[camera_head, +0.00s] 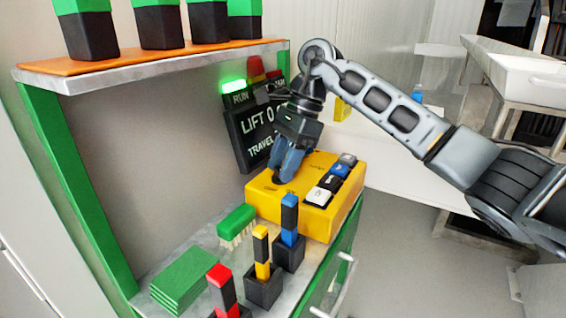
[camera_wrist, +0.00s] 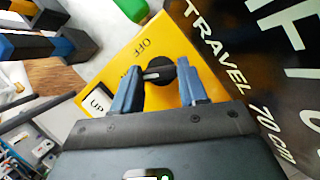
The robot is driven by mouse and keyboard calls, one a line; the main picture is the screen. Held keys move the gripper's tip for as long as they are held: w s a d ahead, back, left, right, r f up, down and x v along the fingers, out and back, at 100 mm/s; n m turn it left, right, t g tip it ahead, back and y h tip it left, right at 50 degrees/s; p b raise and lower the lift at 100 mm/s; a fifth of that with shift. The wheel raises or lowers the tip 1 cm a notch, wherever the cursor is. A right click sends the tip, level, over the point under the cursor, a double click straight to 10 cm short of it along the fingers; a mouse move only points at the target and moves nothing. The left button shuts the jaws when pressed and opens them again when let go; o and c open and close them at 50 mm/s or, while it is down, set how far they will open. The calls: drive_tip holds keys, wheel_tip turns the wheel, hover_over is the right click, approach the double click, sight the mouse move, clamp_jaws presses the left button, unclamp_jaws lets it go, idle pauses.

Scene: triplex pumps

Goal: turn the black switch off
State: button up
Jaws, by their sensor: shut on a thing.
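The yellow control box (camera_head: 318,222) sits on the shelf's right end. On its top is the black switch (camera_wrist: 158,72), a round knob with a light grey bar across it, clear in the wrist view. "OFF" is printed beside the knob; a second label is mostly hidden by a finger. My gripper (camera_head: 285,168) points down onto the box, its blue fingers at the knob. In the wrist view the fingers of my gripper (camera_wrist: 161,86) stand on either side of the knob, shut on it. The grey bar points toward the left finger, not at "OFF".
A dark display (camera_head: 255,130) with a lit green lamp (camera_head: 233,85) stands close behind. Red, yellow and blue handled pieces (camera_head: 262,262) stand in black holders in front, with a green brush (camera_head: 236,222).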

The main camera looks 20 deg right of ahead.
drive_tip(key=m+t+b, duration=0.1)
drive_tip(key=m, duration=0.1)
drive_tip(key=m+t+b, duration=0.1)
drive_tip(key=m, duration=0.2)
drive_tip(key=shift+s+f+m+h, duration=0.1)
drive_tip(key=shift+s+m+h, duration=0.05)
drive_tip(key=shift+m+h, duration=0.15)
drive_tip(key=m+t+b, duration=0.1)
drive_tip(key=m, duration=0.2)
drive_tip(key=m+t+h+b, duration=0.1)
drive_tip(key=m+b, duration=0.1)
drive_tip(key=m, duration=0.1)
drive_tip(key=shift+s+a, duration=0.1)
idle(0.5)
drive_tip(key=o, duration=0.8)
drive_tip(key=shift+r, duration=0.2)
drive_tip(key=v, duration=0.7)
drive_tip(key=shift+s+r, duration=0.15)
drive_tip(key=shift+r, duration=0.15)
